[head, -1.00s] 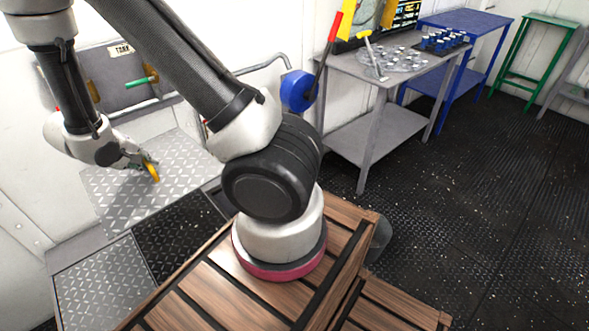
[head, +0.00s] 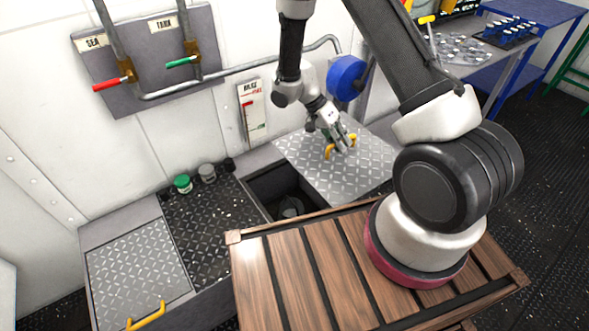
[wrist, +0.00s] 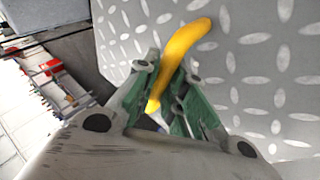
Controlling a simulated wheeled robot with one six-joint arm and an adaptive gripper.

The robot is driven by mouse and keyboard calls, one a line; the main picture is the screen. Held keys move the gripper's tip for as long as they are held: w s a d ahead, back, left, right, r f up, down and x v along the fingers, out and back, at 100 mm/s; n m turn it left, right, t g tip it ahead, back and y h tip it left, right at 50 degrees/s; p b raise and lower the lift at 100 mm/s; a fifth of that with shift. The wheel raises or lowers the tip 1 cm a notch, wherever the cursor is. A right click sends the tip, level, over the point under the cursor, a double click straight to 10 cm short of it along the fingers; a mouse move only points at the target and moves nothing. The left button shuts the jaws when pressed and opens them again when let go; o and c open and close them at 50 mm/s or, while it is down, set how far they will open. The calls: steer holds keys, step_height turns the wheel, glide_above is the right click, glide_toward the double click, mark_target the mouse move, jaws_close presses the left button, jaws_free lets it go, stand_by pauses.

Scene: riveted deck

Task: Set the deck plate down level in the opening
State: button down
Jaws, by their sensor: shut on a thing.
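The deck plate (head: 312,158) is a grey diamond-tread sheet with a yellow handle (head: 329,153). My gripper (head: 343,143) is shut on that handle; the wrist view also shows the yellow handle (wrist: 185,45) between the green-padded fingers (wrist: 165,95). The plate is at the right of the dark square opening (head: 277,183) and covers part of that area. I cannot tell how far it is above the deck. Something round and dark (head: 290,205) shows inside the opening. The wooden slatted top hides the opening's near edge.
A second tread plate (head: 135,270) with a yellow handle lies at the left. Between it and the opening is a black tread surface (head: 210,225) with a green-lidded jar (head: 183,183) at its back. Pipes and a blue round object (head: 347,77) are along the wall.

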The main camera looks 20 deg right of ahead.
mark_target(331, 161)
steer(key=s+a+f+m+g+y, duration=0.1)
steer(key=f+m+y, duration=0.1)
steer(key=m, duration=0.1)
steer(key=s+a+f+m+g+y, duration=0.1)
steer(key=f+m, duration=0.1)
steer(key=m, duration=0.1)
steer(key=s+a+f+m+y, duration=0.1)
steer(key=s+f+m+y, duration=0.1)
steer(key=f+m, duration=0.1)
steer(key=shift+a+f+m+g+y, duration=0.1)
steer(key=shift+a+m+g+y, duration=0.25)
steer(key=shift+m, duration=0.25)
steer(key=w+a+f+m+t+y, duration=0.3)
steer(key=w+a+f+m+y, duration=0.15)
steer(key=m, duration=0.35)
steer(key=w+a+f+m+t+y, duration=0.3)
steer(key=a+f+m, duration=0.25)
steer(key=m, duration=0.35)
steer(key=w+d+f+m+t+h, duration=0.1)
steer(key=w+f+m+t, duration=0.4)
steer(key=w+m, duration=0.3)
steer(key=shift+w+d+f+m+t+h, duration=0.3)
steer(key=shift+w+f+m+t, duration=0.1)
steer(key=shift+w, duration=0.65)
steer(key=shift+r, duration=0.1)
steer(key=shift+d+f, duration=0.2)
steer(key=shift+f, duration=2.7)
